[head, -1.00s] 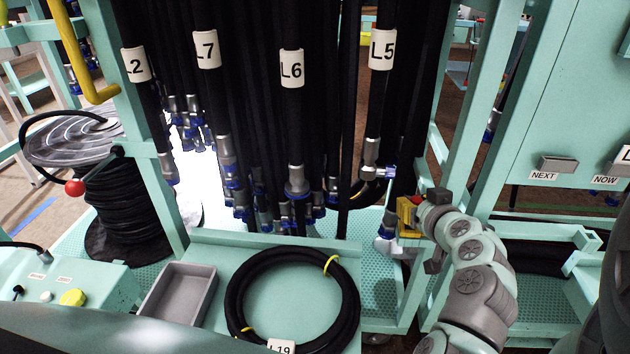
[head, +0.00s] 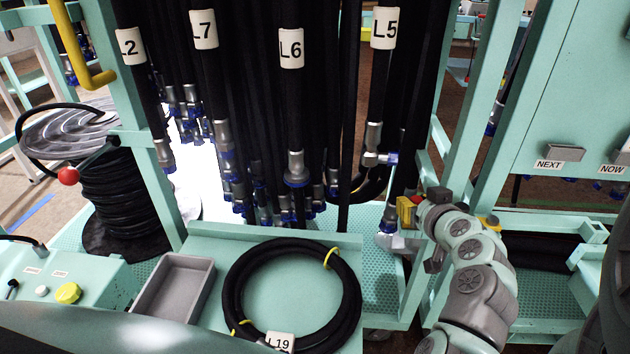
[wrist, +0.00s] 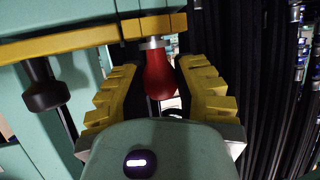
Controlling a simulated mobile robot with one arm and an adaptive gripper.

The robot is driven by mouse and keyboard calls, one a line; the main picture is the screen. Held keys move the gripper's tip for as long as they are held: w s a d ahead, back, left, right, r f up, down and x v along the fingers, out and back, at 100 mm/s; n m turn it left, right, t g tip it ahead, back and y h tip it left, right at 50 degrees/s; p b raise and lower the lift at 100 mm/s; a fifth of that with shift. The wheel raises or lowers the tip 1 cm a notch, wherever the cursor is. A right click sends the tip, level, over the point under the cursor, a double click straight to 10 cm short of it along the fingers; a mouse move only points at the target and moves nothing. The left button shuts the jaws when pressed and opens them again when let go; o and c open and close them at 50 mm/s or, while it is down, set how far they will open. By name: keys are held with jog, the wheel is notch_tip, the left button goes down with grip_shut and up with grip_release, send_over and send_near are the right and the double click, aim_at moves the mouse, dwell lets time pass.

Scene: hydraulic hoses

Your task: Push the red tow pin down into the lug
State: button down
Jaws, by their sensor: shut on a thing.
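The red tow pin (wrist: 158,75) shows in the wrist view as a red, rounded handle with a grey collar against a yellow bar (wrist: 85,42). My gripper (wrist: 158,95) has its yellow stepped fingers on both sides of the red handle and is shut on it. How deep the pin sits, and the lug itself, I cannot make out. In the head view my gripper (head: 406,211) is at the right of the hose rack, beside a green post, and a little red shows by its fingers.
A black knob (wrist: 45,90) hangs from the yellow bar. Black hoses hang close by on the right in the wrist view. In the head view, a coiled hose (head: 292,296) and an empty grey tray (head: 173,288) lie on the front shelf. A green cabinet (head: 570,90) stands at the right.

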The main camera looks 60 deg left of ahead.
jog(key=c, duration=0.7)
grip_release()
jog(key=v, duration=0.7)
jog(key=shift+s+d, duration=0.15)
jog(key=shift+d, duration=0.05)
jog(key=shift+r, duration=0.1)
